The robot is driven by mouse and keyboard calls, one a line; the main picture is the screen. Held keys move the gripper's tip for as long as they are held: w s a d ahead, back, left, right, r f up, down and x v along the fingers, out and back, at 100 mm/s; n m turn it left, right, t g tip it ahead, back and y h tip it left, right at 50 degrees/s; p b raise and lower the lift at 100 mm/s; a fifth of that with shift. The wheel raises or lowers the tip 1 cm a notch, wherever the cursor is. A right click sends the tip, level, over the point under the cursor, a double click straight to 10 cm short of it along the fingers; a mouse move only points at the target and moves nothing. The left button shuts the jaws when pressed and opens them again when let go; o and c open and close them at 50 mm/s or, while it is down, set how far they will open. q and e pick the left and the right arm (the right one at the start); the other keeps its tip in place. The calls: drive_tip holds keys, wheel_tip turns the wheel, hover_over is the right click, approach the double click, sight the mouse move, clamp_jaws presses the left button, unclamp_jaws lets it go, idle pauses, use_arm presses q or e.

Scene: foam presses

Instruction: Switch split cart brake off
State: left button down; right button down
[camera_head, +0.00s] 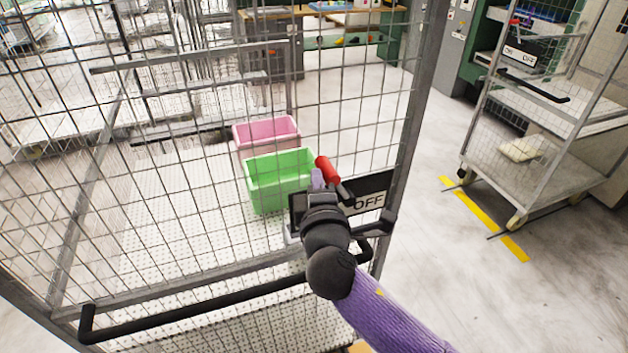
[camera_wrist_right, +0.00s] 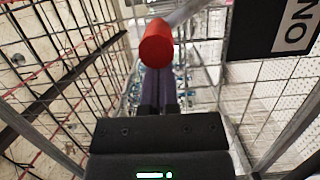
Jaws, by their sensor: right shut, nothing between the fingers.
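The split cart (camera_head: 415,90) is a grey wire-mesh cage cart in front of me. The handle points up and left, away from the OFF label. My right gripper (camera_head: 317,179) is shut and empty, with its purple fingers close beside the handle. In the right wrist view, the red handle (camera_wrist_right: 156,43) is right ahead of the shut fingers (camera_wrist_right: 158,88); whether they touch is unclear. The ON part of the plate (camera_wrist_right: 262,25) is at the upper right there. My left gripper is out of view.
Pink (camera_head: 267,129) and green (camera_head: 280,180) bins stand inside the cart. A black push bar (camera_head: 200,305) crosses its near side. Another cage cart (camera_head: 535,130) with an ON/OFF plate stands at the right by a yellow floor line (camera_head: 510,243). Floor between the carts is clear.

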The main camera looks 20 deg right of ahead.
drive_tip(key=shift+d+r+m+p, duration=0.7)
drive_tip(key=shift+d+p, duration=0.1)
drive_tip(key=shift+p, duration=0.15)
drive_tip(key=d+m+g+y+p, duration=0.1)
drive_tip(key=d+m+g+p, duration=0.1)
drive_tip(key=d+m+p, duration=0.5)
drive_tip(key=shift+w+d+r+m+y+p, duration=0.25)
drive_tip(key=shift+d+y+p, duration=0.2)
drive_tip(key=shift+d, duration=2.3)
